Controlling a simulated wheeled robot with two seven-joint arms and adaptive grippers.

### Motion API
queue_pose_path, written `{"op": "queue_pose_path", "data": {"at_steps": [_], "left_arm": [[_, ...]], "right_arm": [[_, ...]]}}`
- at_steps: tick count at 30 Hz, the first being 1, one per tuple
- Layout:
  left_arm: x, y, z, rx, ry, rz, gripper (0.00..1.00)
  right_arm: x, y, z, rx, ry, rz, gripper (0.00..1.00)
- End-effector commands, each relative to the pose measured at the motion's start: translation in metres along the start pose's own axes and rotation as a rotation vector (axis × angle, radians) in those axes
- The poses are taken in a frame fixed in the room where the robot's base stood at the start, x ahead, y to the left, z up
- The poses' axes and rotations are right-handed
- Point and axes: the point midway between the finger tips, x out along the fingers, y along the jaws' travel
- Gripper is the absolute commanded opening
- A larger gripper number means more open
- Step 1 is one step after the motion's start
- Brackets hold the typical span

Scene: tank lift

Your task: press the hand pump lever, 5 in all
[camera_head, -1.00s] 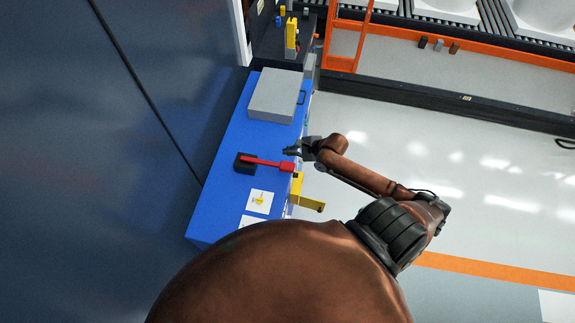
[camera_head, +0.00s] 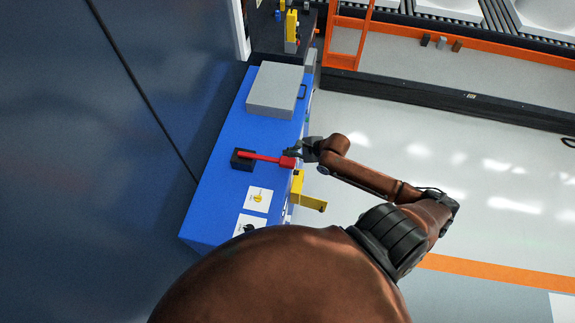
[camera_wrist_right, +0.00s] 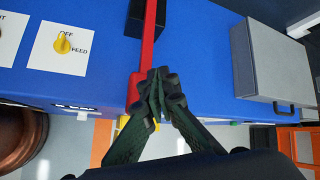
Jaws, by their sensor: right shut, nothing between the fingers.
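The hand pump lever is a red bar (camera_head: 266,157) on a black base block (camera_head: 242,160) on the blue cabinet top (camera_head: 215,205). Its thicker red grip end (camera_head: 287,162) points right, near the cabinet edge. In the right wrist view the red lever (camera_wrist_right: 150,45) runs down from the black block (camera_wrist_right: 148,18). My right gripper (camera_head: 291,153) is shut and empty at the grip end. In the right wrist view its fingertips (camera_wrist_right: 158,80) overlap the lever's end; I cannot tell if they touch it. My left gripper is not in view.
A grey box (camera_head: 275,88) with a handle sits on the cabinet. A yellow bracket (camera_head: 308,202) sticks out from the cabinet's side. A label with a yellow OFF/FEED knob (camera_wrist_right: 63,44) is beside the lever. Open floor (camera_head: 430,150) lies to the right.

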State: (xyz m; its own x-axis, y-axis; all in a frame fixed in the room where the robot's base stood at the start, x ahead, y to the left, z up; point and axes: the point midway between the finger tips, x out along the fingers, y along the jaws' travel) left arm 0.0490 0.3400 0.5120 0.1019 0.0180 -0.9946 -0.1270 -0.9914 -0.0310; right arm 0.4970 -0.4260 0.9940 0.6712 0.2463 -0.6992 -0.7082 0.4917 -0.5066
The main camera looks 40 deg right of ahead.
Motion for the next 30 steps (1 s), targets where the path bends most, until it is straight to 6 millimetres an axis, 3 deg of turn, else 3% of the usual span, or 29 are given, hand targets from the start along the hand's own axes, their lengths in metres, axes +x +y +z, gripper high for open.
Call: {"op": "queue_pose_path", "data": {"at_steps": [2,10,30], "left_arm": [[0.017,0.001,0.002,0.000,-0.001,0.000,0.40],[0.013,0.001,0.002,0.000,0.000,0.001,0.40],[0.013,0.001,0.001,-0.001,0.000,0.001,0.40]], "right_arm": [[0.009,0.007,-0.007,-0.002,0.001,0.001,0.00],[0.022,0.016,-0.015,0.002,-0.002,-0.001,0.00],[0.023,0.017,-0.016,0.000,-0.001,0.000,0.00]]}}
